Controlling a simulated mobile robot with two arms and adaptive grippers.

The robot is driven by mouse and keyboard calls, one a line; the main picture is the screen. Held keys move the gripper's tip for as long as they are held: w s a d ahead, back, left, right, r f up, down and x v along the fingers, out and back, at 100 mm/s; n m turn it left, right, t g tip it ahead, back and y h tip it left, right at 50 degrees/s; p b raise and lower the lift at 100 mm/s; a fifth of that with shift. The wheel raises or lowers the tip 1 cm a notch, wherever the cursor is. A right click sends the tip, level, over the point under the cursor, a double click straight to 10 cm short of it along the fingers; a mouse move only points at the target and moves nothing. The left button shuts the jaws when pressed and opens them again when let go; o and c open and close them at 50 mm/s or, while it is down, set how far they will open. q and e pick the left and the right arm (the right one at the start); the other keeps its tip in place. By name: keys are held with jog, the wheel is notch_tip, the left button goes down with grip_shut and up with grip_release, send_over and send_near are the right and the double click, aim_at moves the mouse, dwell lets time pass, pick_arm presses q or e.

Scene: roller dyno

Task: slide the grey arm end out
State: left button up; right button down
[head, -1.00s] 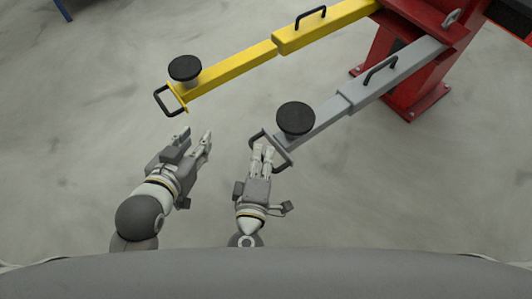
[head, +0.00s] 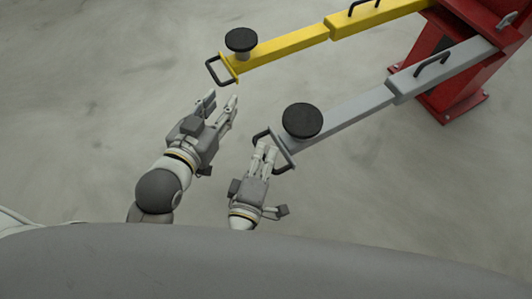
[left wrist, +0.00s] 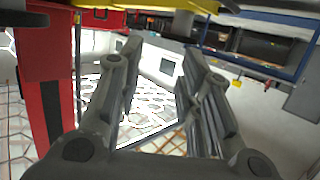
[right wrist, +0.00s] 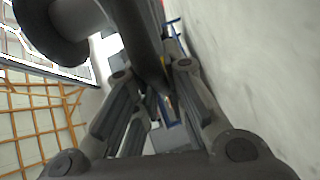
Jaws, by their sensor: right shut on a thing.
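The grey arm end (head: 345,112) sticks out of its grey outer sleeve (head: 430,70) and slants down to the left in the head view. It carries a round black pad (head: 302,121) and a black loop handle (head: 260,135) at its tip. My right gripper (head: 264,149) is shut on that handle; its fingers hide part of the loop. In the right wrist view a dark bar (right wrist: 140,40) passes above the fingers. My left gripper (head: 221,100) is open and empty, left of the grey arm and below the yellow arm's tip.
A yellow arm (head: 285,50) with its own black pad (head: 241,39) and loop handle (head: 215,70) lies above the grey one. Both arms run to a red post (head: 450,85) at the right. The concrete floor to the left and below is clear.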

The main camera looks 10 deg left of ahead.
jog(key=c, duration=1.5)
grip_release()
jog(key=shift+v, duration=3.8)
jog(key=shift+f, duration=0.1)
